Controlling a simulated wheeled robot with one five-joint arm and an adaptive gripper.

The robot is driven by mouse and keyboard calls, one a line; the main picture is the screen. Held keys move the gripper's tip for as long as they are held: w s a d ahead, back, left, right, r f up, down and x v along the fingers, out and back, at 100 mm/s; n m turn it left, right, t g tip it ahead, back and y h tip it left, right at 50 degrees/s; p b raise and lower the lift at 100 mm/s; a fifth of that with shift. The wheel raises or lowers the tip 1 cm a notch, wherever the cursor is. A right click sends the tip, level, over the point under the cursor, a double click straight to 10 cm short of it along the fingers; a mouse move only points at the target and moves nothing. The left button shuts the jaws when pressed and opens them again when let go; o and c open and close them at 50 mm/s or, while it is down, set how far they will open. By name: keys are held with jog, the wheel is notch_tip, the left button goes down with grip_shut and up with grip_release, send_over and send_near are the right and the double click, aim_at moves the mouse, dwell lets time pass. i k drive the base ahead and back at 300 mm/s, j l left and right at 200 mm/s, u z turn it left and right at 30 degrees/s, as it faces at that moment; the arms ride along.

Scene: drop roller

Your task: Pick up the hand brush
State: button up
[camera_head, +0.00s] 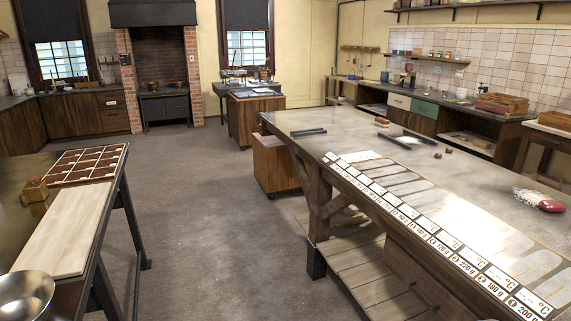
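A hand brush (549,205) with a red body lies at the right edge of the long metal-topped table (470,222) in the head view. White bristles fan out to its left and it looks to be lying on its side. My gripper is not in this view, so its state and its distance from the brush are hidden.
A strip of white labels (445,247) runs along the table's near edge. Dark bars (309,133) and small brown blocks (443,152) lie farther back. A left table holds a wooden board (68,232), a divided tray (57,178) and a metal bowl (22,294). The floor between is clear.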

aim_at(381, 123)
jog(key=i+u, duration=0.15)
jog(key=i, duration=1.55)
jog(key=i+l+z, duration=0.15)
jog(key=i+z, duration=0.55)
jog(key=i, duration=0.2)
jog(key=i+j+z, duration=0.1)
jog(key=i+z, duration=0.25)
jog(key=k+z, duration=0.1)
jog(key=z, duration=0.3)
jog(key=k+j+z, duration=0.1)
jog(key=z, duration=0.3)
jog(key=k+z, duration=0.1)
jog(key=z, duration=0.4)
jog(key=l+z, duration=0.1)
jog(key=z, duration=0.35)
jog(key=k+l+z, duration=0.1)
jog(key=z, duration=0.4)
jog(key=l+z, duration=0.15)
jog(key=z, duration=0.35)
jog(key=l+z, duration=0.15)
jog(key=z, duration=0.25)
jog(key=l+z, duration=0.1)
jog(key=z, duration=0.25)
jog(key=i+l+z, duration=0.1)
jog(key=z, duration=0.3)
jog(key=i+l+z, duration=0.1)
jog(key=z, duration=0.3)
jog(key=i+z, duration=0.55)
jog(key=i+l, duration=0.05)
jog(key=i, duration=0.05)
